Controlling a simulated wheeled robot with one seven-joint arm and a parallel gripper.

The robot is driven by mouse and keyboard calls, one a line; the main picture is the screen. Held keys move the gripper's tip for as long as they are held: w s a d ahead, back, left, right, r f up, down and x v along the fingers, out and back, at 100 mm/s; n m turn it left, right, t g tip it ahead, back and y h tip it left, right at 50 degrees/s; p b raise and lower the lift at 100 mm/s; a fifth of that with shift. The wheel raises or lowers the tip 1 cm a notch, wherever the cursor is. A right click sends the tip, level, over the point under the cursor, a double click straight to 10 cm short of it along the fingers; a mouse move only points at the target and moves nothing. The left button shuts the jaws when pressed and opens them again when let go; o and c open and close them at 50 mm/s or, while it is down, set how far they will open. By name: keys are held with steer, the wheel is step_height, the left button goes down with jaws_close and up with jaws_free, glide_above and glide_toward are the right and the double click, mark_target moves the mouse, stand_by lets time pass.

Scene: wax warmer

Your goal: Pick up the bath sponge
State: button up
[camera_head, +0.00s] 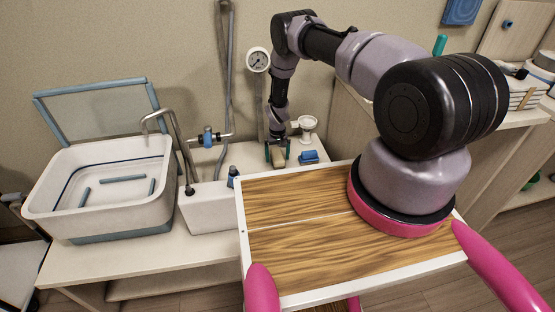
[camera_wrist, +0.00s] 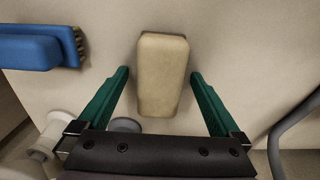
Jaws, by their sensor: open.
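The bath sponge (camera_wrist: 162,75) is a tan rounded block on the pale countertop in the wrist view. My gripper (camera_wrist: 158,82) is open, with one green finger on each side of the sponge and a visible gap between each finger and it. In the head view my gripper (camera_head: 278,153) points down at the counter, and the sponge (camera_head: 278,160) shows only small and partly covered between the fingers. Whether the fingertips are at the sponge's height or above it is hard to tell.
A blue brush (camera_wrist: 40,50) lies left of the sponge in the wrist view; it also shows in the head view (camera_head: 309,157). A white stand (camera_head: 307,127) is behind it. A faucet (camera_head: 180,150) and white basin (camera_head: 100,190) are to the left. A grey curved tube (camera_wrist: 290,125) is at right.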

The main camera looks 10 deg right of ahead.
mark_target(278, 155)
steer(key=c, duration=1.4)
steer(key=shift+r, duration=0.1)
step_height(278, 155, up, 10)
steer(key=shift+f, duration=0.1)
